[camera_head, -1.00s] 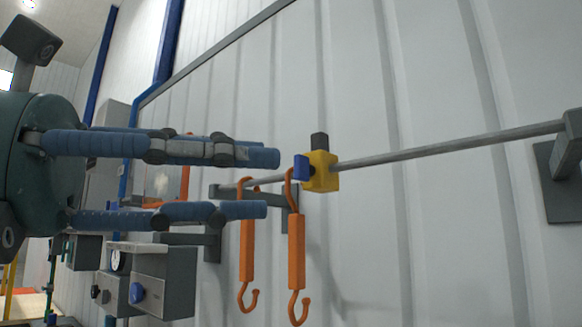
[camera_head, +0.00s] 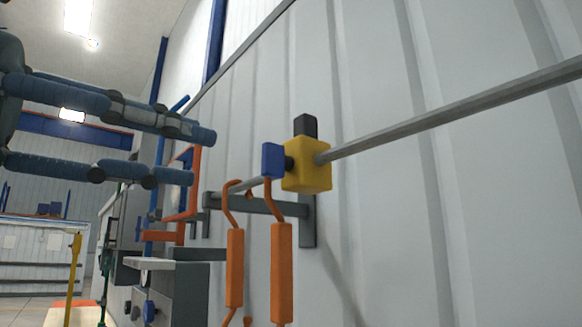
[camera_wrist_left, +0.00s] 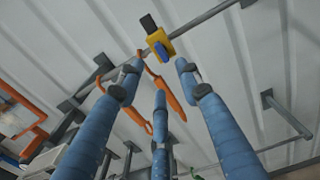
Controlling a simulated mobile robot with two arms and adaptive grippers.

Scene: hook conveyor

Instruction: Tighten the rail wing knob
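The blue wing knob (camera_head: 272,160) sticks out to the left of a yellow block (camera_head: 308,165) on the grey rail (camera_head: 450,108). The knob also shows in the left wrist view (camera_wrist_left: 162,50), beyond the fingertips. My left gripper (camera_head: 200,157) is open and empty, with blue fingers pointing right toward the knob. Its tips are left of the knob and apart from it in the head view. In the left wrist view my left gripper (camera_wrist_left: 160,80) has its fingers spread, with the yellow block (camera_wrist_left: 158,42) between and beyond them. My right gripper is not in view.
Two orange hooks (camera_head: 281,270) hang from the rail just left of and below the knob, close to my fingers. A grey bracket (camera_head: 308,220) stands on the ribbed wall behind. A grey box (camera_head: 170,285) is at lower left.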

